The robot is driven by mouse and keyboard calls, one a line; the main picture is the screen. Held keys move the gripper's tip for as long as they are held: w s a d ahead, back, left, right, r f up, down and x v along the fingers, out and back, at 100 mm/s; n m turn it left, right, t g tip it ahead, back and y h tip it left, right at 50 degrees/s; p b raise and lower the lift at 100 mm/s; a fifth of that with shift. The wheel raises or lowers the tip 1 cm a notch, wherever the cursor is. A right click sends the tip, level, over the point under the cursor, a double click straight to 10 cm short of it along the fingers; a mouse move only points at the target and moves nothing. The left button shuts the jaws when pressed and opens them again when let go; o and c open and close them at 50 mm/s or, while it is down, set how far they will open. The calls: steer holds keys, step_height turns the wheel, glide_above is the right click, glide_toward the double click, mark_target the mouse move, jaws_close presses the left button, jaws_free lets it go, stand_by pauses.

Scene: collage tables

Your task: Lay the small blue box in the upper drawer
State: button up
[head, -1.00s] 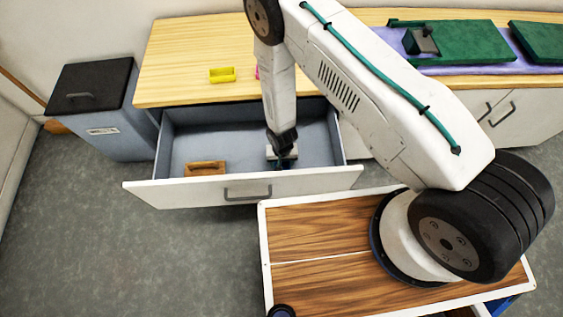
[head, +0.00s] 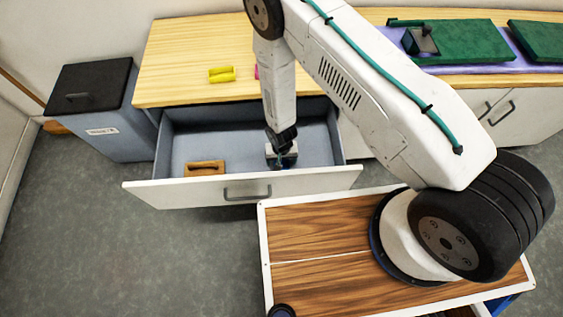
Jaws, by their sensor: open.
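The upper drawer (head: 235,140) is pulled out from the cabinet below the wooden counter. My gripper (head: 282,158) is low inside the drawer, right of its middle. It is open, but its fingertips are small and partly hidden by the gripper body. No small blue box can be made out; a small dark bluish patch shows at the fingers, too small to tell what it is. A brown wooden block (head: 206,168) with a raised top lies in the drawer to the left, apart from my gripper.
A yellow object (head: 222,75) lies on the counter (head: 190,45), with a pink item (head: 257,72) partly hidden by my arm. Green boards (head: 465,42) lie on a purple mat at right. A grey bin (head: 95,105) stands left of the cabinet.

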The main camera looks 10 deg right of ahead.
steer(key=w+d+r, duration=0.2)
steer(key=w+r, duration=0.1)
steer(key=r, duration=1.2)
steer(key=w+d+r, duration=0.1)
steer(key=w+r, duration=0.2)
steer(key=r, duration=1.1)
steer(key=s+d+r, duration=0.1)
steer(key=d+r, duration=0.2)
steer(key=r, duration=0.6)
steer(key=s+d+r, duration=0.1)
steer(key=d+r, duration=0.3)
steer(key=r, duration=0.5)
steer(key=s+d+r+t, duration=0.1)
steer(key=s+d+r, duration=0.5)
steer(key=s+r, duration=0.45)
steer(key=s+d+r, duration=0.2)
steer(key=s+r, duration=0.2)
steer(key=s, duration=0.2)
steer(key=s+d+r, duration=0.3)
steer(key=s+r, duration=0.2)
steer(key=s, duration=0.2)
